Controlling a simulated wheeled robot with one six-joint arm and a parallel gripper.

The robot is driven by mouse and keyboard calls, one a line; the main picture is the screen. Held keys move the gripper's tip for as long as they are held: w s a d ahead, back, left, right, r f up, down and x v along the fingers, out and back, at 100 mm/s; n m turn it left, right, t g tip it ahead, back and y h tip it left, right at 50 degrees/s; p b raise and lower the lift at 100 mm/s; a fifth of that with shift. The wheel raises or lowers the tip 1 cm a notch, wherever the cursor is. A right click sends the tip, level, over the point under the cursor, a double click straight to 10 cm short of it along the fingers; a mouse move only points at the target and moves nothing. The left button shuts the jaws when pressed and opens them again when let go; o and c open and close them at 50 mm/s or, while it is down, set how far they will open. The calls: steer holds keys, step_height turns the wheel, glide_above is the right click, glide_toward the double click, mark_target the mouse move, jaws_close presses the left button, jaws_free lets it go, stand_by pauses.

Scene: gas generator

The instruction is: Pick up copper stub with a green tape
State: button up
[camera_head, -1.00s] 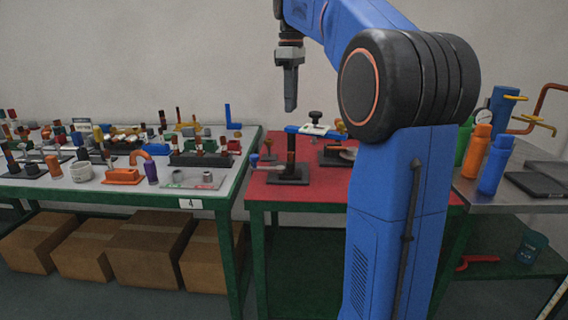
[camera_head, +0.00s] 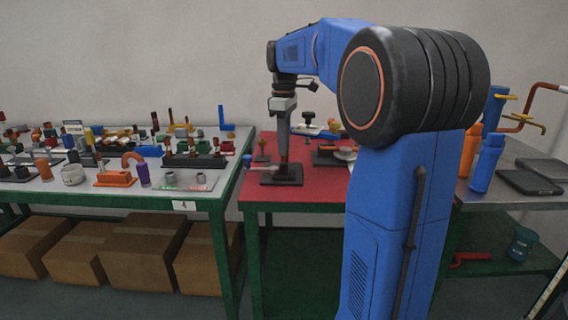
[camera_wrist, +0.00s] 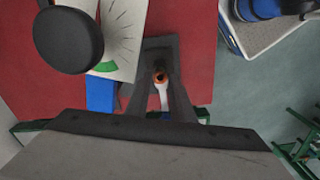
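A copper stub (camera_wrist: 160,76) shows end-on in the wrist view, its round open top between my fingers. It stands upright on a black base plate (camera_head: 270,180) on the red table top. The green tape cannot be made out now. My gripper (camera_wrist: 161,82) points straight down over the stub, one finger on each side, with a gap between them. It looks open; contact with the stub cannot be seen. In the head view my gripper (camera_head: 283,158) hides most of the stub.
The red table (camera_head: 330,198) also holds a blue-handled device behind the stub. A black round knob (camera_wrist: 67,40) and a dial plate (camera_wrist: 122,35) lie close to my gripper. A crowded white-topped table (camera_head: 110,201) stands left; a grey table (camera_head: 530,200) with bottles stands right.

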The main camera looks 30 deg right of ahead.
mark_target(284, 163)
steer(key=shift+f, duration=1.55)
steer(key=c, duration=0.5)
